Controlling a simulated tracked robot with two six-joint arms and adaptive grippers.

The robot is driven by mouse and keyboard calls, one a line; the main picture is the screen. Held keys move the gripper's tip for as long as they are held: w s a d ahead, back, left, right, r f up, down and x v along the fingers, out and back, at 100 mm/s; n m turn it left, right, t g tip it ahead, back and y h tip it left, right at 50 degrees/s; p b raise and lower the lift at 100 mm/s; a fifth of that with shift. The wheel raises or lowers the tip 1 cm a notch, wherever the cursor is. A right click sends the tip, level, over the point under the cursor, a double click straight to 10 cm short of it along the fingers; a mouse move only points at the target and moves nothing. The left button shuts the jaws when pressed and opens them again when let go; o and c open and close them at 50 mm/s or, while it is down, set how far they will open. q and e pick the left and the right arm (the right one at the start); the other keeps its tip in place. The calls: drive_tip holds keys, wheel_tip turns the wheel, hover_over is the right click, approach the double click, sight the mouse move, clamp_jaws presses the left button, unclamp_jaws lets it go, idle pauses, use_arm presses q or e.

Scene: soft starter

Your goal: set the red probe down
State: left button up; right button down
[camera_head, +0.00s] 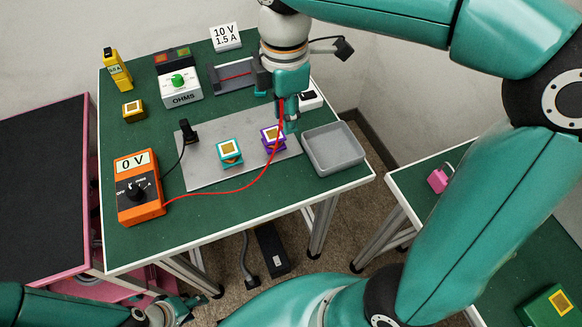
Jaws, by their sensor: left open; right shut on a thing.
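The red probe (281,107) is upright in my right gripper (280,108), above and at the right edge of the purple block (272,145). I cannot tell if its tip touches the block. Its red lead (238,190) curves down over the table to the orange meter (137,188), which reads 0 V. The black probe (187,130) stands at the left of the grey plate, with a black lead towards the meter. My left gripper (183,309) is open and low at the bottom left, away from the table.
A teal block (229,153) sits on the grey plate (205,180). An empty grey tray (333,165) lies right of the plate. The OHMS box (181,93), a yellow tester (117,70) and a 10 V card (226,37) stand behind.

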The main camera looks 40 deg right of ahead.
sight(287, 176)
wheel_tip(287, 176, down, 18)
drive_tip(key=shift+w+r+b, duration=0.1)
drive_tip(key=shift+r+b, duration=0.05)
drive_tip(key=shift+b, duration=0.45)
drive_tip(key=c, duration=0.9)
unclamp_jaws()
wheel_tip(287, 176, up, 12)
drive_tip(key=shift+r+p, duration=0.1)
drive_tip(key=shift+p, duration=0.35)
